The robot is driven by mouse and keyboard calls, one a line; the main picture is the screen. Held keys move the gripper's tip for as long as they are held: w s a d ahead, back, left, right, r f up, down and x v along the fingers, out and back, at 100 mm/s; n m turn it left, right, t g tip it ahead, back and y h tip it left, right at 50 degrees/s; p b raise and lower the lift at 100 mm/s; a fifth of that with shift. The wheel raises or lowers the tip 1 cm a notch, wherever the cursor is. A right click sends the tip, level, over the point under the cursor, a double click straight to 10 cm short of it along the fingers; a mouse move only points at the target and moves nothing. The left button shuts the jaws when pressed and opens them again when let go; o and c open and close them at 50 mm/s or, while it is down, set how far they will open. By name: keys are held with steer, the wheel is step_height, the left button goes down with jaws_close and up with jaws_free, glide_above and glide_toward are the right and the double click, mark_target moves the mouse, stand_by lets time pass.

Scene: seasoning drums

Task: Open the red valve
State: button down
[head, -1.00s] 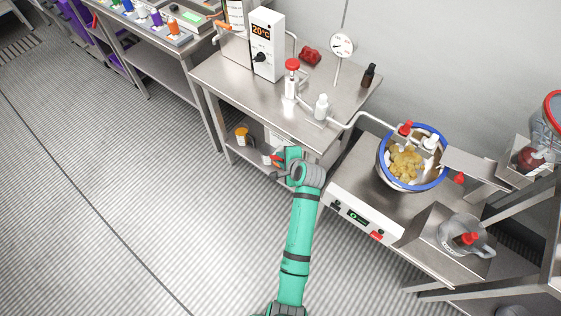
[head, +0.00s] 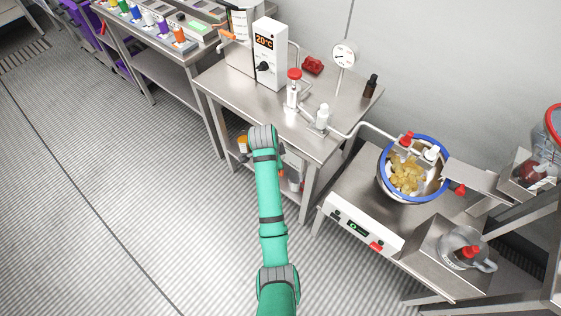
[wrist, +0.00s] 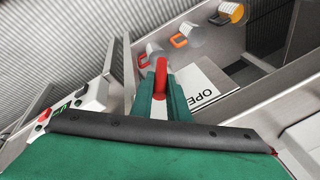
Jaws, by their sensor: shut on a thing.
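In the wrist view the red valve handle (wrist: 161,73) stands between the green fingers of my gripper (wrist: 161,92), which is shut on it. A white plate with the letters "OPE" (wrist: 203,90) lies just beyond and to the right of the fingers. The rest of its lettering and the valve's body are hidden. In the head view my green arm reaches to the front of the steel table (head: 235,98), near its lower shelf. My gripper and the valve handle are hidden there behind my arm.
A blue-rimmed bowl (head: 383,180) sits on the machine at right. A red-topped bottle (head: 293,92) stands on the table. Open floor lies left.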

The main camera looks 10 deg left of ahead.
steer(key=shift+a, duration=0.15)
steer(key=c, duration=1.7)
jaws_free()
steer(key=shift+r, duration=0.1)
steer(key=v, duration=1)
steer(key=shift+r, duration=0.3)
